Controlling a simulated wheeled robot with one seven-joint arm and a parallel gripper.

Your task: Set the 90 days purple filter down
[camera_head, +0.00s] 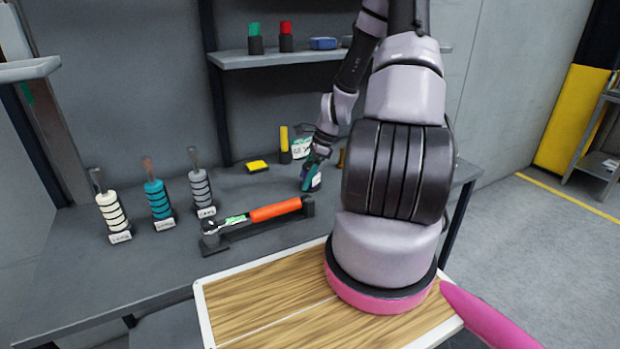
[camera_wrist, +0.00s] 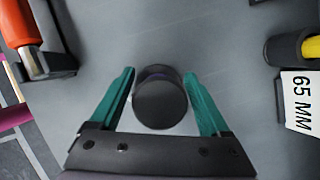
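The purple filter (camera_head: 313,183) is a small dark cylinder with a purplish side and a pale label patch, at or just above the grey workbench in the head view. In the wrist view the dark round end of the filter (camera_wrist: 160,104) faces the camera. My gripper (camera_head: 311,167) is over it, with its teal fingers on either side. Whether the filter's base touches the bench is hard to see. No 90 days marking is readable.
A torque tool with an orange handle (camera_head: 275,211) lies in a holder in front. Three ringed stands, white (camera_head: 112,212), teal (camera_head: 158,199) and grey (camera_head: 201,189), are left. A yellow block (camera_head: 257,165) and a "65 MM" card (camera_wrist: 301,99) with a yellow-handled item are nearby.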

